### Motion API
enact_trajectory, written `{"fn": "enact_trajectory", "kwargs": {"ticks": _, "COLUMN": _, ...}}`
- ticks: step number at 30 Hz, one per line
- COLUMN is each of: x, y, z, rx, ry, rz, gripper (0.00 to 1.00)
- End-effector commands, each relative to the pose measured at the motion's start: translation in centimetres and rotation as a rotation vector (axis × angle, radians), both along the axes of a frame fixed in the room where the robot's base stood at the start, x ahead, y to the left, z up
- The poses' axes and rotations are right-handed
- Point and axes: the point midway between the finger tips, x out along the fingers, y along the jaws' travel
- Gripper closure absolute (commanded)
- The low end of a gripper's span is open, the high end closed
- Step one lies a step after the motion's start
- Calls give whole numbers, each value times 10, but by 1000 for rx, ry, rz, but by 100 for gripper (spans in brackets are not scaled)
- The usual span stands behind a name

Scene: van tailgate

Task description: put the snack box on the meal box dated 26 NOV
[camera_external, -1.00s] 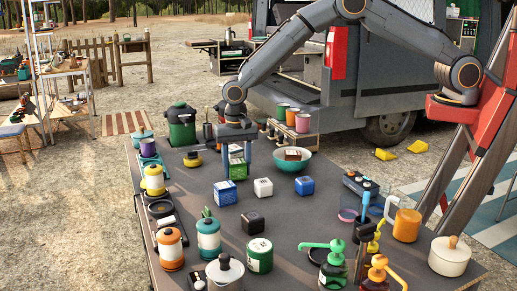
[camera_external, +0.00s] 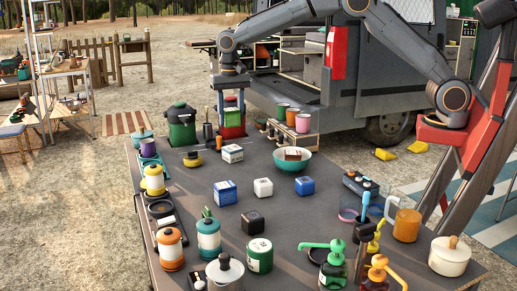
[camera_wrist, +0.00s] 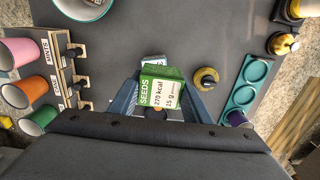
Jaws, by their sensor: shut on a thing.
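The snack box, a green carton reading SEEDS, 270 kcal (camera_wrist: 162,88), is between the fingers of my gripper (camera_wrist: 160,108) in the wrist view. In the external view my gripper (camera_external: 231,104) is raised above the far left part of the table, with green between its fingers against a red container behind. A white box (camera_external: 232,153) stands on the table below; in the wrist view a pale box (camera_wrist: 153,61) is partly hidden by the snack box. I cannot read any date.
A teal bowl (camera_external: 292,163) with a brown item in it stands right of the white box. A rack with cups (camera_external: 302,124) is behind it. A green bin (camera_external: 181,124) and yellow-black item (camera_external: 192,159) stand left. Canisters and bottles line the left and front edges.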

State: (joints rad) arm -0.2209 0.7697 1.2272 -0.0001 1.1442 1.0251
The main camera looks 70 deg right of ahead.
Motion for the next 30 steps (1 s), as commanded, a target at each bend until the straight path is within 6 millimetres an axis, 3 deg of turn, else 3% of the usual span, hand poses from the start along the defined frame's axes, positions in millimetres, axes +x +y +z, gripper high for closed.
{"fn": "enact_trajectory", "kwargs": {"ticks": 3, "x": 8, "y": -19, "z": 4, "rx": 0, "ry": 0, "rz": 12, "gripper": 80}}
{"fn": "enact_trajectory", "kwargs": {"ticks": 6, "x": 10, "y": -24, "z": -2, "rx": -1, "ry": 2, "rz": 18, "gripper": 80}}
{"fn": "enact_trajectory", "kwargs": {"ticks": 15, "x": 9, "y": -24, "z": -48, "rx": 0, "ry": 1, "rz": 19, "gripper": 80}}
{"fn": "enact_trajectory", "kwargs": {"ticks": 20, "x": 9, "y": -24, "z": -59, "rx": 0, "ry": 1, "rz": 19, "gripper": 80}}
{"fn": "enact_trajectory", "kwargs": {"ticks": 27, "x": 9, "y": -24, "z": -89, "rx": -1, "ry": 2, "rz": 19, "gripper": 80}}
{"fn": "enact_trajectory", "kwargs": {"ticks": 30, "x": 10, "y": -24, "z": -91, "rx": 0, "ry": 0, "rz": 19, "gripper": 80}}
